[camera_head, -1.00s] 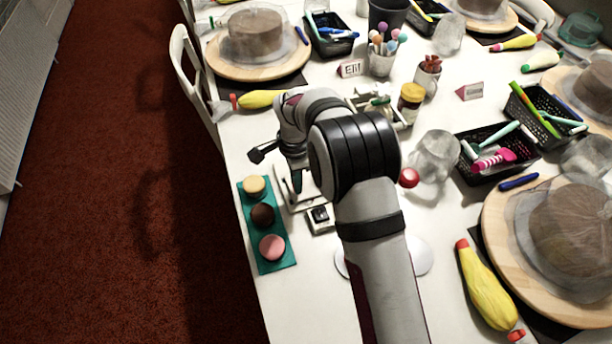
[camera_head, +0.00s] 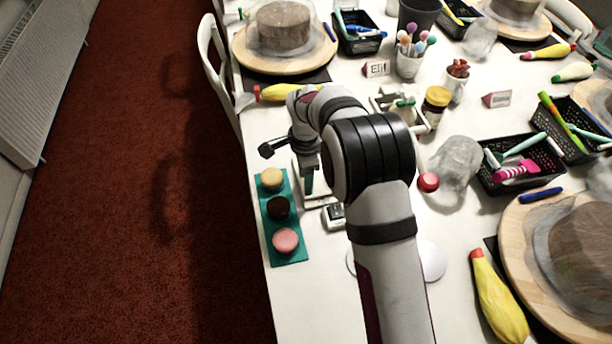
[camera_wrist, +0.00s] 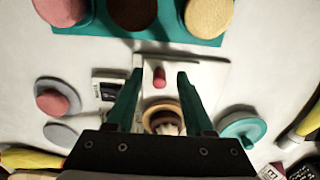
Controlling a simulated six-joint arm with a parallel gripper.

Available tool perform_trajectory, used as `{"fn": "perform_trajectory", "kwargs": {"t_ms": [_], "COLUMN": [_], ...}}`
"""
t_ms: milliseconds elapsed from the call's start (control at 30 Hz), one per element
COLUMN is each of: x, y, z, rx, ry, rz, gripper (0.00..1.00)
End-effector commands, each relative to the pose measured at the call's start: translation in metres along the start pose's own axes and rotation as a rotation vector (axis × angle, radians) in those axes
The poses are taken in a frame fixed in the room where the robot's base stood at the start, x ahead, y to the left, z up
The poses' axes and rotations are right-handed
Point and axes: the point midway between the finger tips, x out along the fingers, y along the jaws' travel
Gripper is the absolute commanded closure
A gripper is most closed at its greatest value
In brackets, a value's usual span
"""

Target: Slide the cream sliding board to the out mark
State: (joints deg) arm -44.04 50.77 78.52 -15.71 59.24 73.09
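The cream sliding board (camera_wrist: 195,72) lies in the wrist view just below the teal tray, with a small red knob (camera_wrist: 159,77) standing on it. My gripper (camera_wrist: 157,82) is open, its two teal fingers on either side of the knob with gaps showing. In the head view my gripper (camera_head: 308,184) points down over the pale board (camera_head: 318,201), which my arm partly hides. I cannot make out the out mark in either view.
A teal tray (camera_head: 292,252) with three macarons lies left of my gripper, by the table edge. A small black-and-white device (camera_head: 334,217) sits close on the right. A red-topped item (camera_head: 428,182), a clear crumpled bag (camera_head: 455,163) and a black basket (camera_head: 520,180) stand farther right.

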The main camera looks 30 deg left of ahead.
Motion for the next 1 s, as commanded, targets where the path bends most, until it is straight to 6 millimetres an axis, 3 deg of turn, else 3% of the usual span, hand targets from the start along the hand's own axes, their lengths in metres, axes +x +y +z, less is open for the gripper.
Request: {"fn": "perform_trajectory", "kwargs": {"t_ms": [267, 700, 1000], "x": [-0.003, -0.062, -0.07], "y": [0.0, 0.0, 0.0], "z": [-0.001, -0.001, -0.001], "rx": [0.0, 0.001, 0.0], "ry": [0.001, 0.001, 0.002], "rz": [0.0, -0.001, 0.001], "gripper": [0.47, 0.47, 0.47]}}
